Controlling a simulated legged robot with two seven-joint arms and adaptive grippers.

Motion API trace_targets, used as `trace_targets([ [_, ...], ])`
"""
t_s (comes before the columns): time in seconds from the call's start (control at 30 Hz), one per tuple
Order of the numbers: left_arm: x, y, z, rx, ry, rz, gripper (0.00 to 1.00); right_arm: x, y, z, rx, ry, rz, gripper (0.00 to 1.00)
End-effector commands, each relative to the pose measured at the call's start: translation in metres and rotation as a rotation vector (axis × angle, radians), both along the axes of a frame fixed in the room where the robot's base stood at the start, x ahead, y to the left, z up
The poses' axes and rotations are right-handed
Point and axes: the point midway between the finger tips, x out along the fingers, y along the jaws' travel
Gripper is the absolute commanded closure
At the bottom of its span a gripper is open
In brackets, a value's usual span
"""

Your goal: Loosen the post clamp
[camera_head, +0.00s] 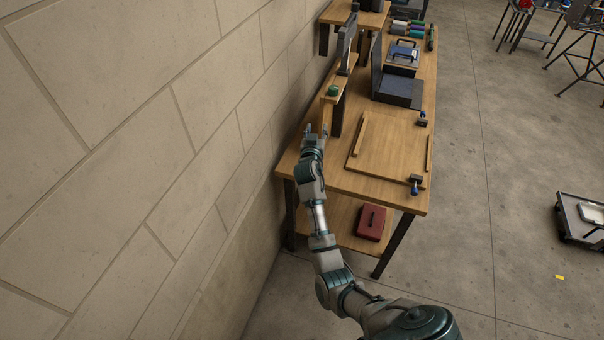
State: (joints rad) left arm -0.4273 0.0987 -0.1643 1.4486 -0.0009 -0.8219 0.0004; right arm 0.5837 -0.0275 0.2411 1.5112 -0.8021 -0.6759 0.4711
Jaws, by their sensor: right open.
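A dark upright post (346,45) stands at the wall side of the wooden workbench (330,180). A small round green piece (333,90) sits on a narrow wooden ledge beside this post; I cannot tell whether it belongs to the post clamp. My right gripper (316,130) is open over the near left corner of the bench, just in front of the ledge and below the green piece. Its fingers point away from me, and nothing shows between them. My left gripper is not in view.
A wooden board (385,147) lies on the bench with small blue-and-black clamps (415,184) at its right edge. A dark open case (398,90) stands behind it. A red toolbox (371,222) is on the lower shelf. The block wall (190,110) is close on the left.

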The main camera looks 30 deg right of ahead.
Motion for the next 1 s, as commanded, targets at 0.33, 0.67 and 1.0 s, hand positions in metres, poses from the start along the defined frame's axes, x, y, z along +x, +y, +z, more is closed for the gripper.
trace_targets([
  [0.33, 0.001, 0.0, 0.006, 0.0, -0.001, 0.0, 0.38, 0.004, 0.025, -0.071, -0.002, 0.124, 0.087, 0.56],
  [0.67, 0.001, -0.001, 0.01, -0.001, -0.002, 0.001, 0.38, -0.004, 0.047, -0.137, 0.003, 0.233, 0.164, 0.56],
  [1.0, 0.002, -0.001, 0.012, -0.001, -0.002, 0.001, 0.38, -0.011, 0.059, -0.173, 0.009, 0.291, 0.205, 0.56],
])
